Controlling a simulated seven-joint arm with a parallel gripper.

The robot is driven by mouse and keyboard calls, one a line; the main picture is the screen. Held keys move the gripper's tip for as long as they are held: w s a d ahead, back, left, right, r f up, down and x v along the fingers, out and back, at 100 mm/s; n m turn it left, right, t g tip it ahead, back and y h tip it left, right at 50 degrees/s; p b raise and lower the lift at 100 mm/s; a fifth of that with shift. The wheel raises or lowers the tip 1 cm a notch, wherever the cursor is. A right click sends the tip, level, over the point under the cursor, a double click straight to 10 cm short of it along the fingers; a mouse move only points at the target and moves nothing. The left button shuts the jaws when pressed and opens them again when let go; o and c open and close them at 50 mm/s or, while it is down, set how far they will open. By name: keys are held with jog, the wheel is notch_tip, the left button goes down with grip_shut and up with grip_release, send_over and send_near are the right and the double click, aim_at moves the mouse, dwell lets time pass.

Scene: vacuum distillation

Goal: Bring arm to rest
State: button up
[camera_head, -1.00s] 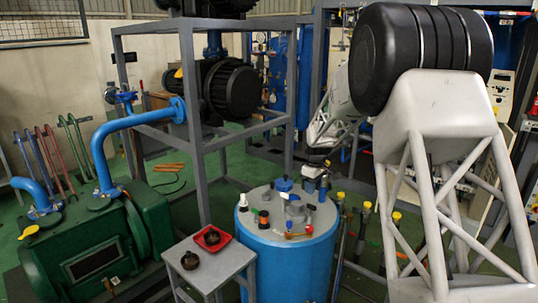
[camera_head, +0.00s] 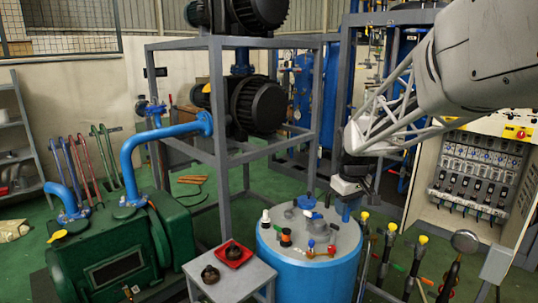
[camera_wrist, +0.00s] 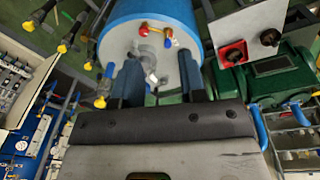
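My arm reaches in from the upper right in the head view. My gripper (camera_head: 346,208) points down over the right rim of the blue drum (camera_head: 305,270). In the wrist view my gripper (camera_wrist: 160,78) shows two dark blue fingers standing apart, with nothing held between them. The drum (camera_wrist: 150,22) lies beyond the fingertips, with its grey lid and red, blue and yellow fittings in view. Whether the fingertips touch the lid cannot be told.
A small grey table (camera_head: 229,272) with a red tray (camera_head: 234,255) stands left of the drum. A green pump (camera_head: 110,250) is at the left, a grey frame (camera_head: 215,130) behind. Yellow-topped valves (camera_head: 390,228) and a control cabinet (camera_head: 470,170) stand at the right.

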jog(key=s+a+m, duration=0.1)
jog(key=s+m, duration=0.1)
jog(key=s, duration=1.5)
jog(key=s+a+m+t, duration=0.1)
jog(key=s+a+m, duration=0.1)
jog(key=s, duration=1.5)
jog(key=shift+f+m, duration=0.4)
jog(key=shift+m, duration=0.3)
